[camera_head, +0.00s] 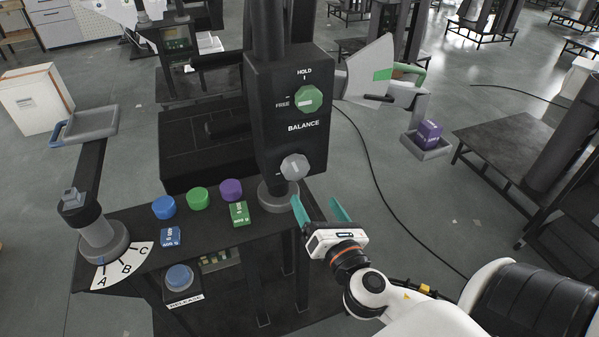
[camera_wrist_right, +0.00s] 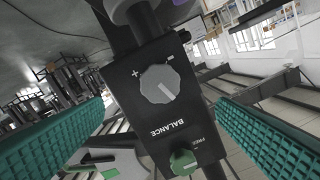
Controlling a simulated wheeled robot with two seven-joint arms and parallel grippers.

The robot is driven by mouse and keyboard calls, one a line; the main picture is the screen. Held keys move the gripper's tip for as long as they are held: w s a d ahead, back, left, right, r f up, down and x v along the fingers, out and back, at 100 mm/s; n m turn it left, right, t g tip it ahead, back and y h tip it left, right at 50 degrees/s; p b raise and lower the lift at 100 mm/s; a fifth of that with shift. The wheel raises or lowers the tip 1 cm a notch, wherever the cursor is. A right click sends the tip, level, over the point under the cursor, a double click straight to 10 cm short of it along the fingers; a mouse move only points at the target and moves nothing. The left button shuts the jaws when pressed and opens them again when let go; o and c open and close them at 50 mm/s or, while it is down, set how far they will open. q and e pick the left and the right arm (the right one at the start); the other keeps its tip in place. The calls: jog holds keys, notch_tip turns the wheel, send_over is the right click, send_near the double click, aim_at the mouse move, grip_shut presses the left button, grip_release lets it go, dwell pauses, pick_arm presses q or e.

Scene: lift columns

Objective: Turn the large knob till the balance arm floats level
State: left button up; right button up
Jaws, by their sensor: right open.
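The large grey balance knob (camera_head: 294,166) sits low on the black column box (camera_head: 290,130). In the right wrist view the knob (camera_wrist_right: 160,84) shows between plus and minus marks. The green hold/free knob (camera_head: 308,98) is higher on the box, its white bar towards FREE. The balance arm shows right of the box, with a pale scale plate bearing a green band (camera_head: 383,74) and a dark pointer (camera_head: 378,97). Its end tray (camera_head: 428,148) carries a purple block (camera_head: 429,134). My right gripper (camera_head: 320,207) is open and empty, below and right of the grey knob, apart from it.
The black bench (camera_head: 240,248) holds blue, green and purple round weights, labelled blocks and a dial (camera_head: 122,266) marked A, B, C. A grey tray (camera_head: 92,122) on a dark arm stands left. A blue release button (camera_head: 179,277) sits at the front. A cable crosses the floor.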

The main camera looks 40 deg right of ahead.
aim_at(297, 171)
jog(key=p+x, duration=0.2)
jog(key=x, duration=0.7)
jog(key=shift+w+d, duration=0.1)
jog(key=shift+w, duration=0.1)
jog(key=shift+w+d, duration=0.1)
jog(key=shift+w, duration=0.45)
jog(key=c, duration=1)
jog(key=shift+o, duration=0.2)
